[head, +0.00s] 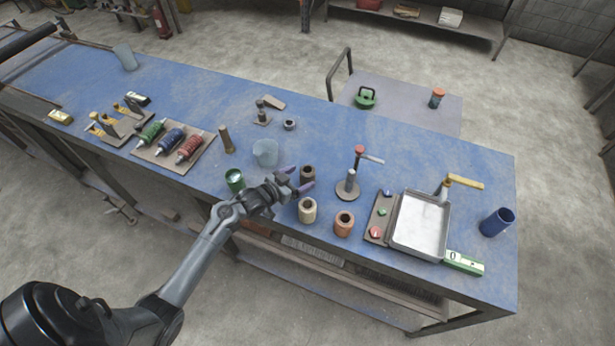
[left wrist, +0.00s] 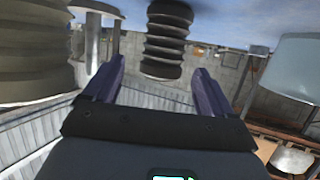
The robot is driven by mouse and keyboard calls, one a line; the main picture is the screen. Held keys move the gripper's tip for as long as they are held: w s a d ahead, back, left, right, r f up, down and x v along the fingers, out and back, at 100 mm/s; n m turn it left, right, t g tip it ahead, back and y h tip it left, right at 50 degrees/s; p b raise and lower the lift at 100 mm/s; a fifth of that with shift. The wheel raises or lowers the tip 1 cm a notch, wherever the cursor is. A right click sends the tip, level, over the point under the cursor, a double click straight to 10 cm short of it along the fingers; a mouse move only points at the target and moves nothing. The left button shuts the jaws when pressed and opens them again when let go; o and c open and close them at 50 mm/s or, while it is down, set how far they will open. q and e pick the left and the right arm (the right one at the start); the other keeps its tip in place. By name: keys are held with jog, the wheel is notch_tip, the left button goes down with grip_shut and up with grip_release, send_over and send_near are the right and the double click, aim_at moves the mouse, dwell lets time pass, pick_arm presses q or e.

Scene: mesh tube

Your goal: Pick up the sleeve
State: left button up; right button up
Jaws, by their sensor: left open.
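A dark brown ribbed sleeve (head: 307,174) stands upright on the blue table. A cream one (head: 307,211) and an orange-brown one (head: 344,223) stand nearer the front edge. My left gripper (head: 296,180) is open and empty, its fingers pointing toward the dark sleeve. In the left wrist view, the dark ribbed sleeve (left wrist: 167,42) shows ahead, between and beyond the fingertips (left wrist: 157,78). The cream sleeve (left wrist: 30,45) is close on the left. I cannot tell whether any finger touches the dark sleeve. My right gripper is not in view.
A translucent cup (head: 265,153) stands just behind the gripper, and a green can (head: 235,181) to its left. A red-topped stand (head: 348,187) and a metal tray (head: 418,224) are to the right. A tray of bottles (head: 172,146) lies left. The back right of the table is clear.

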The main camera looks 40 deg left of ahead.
pick_arm(q)
jog(key=shift+x, duration=2.5)
jog(key=shift+a, duration=0.15)
jog(key=shift+c, duration=0.2)
jog(key=c, duration=0.9)
jog(key=shift+c, duration=0.9)
jog(key=shift+r, duration=0.2)
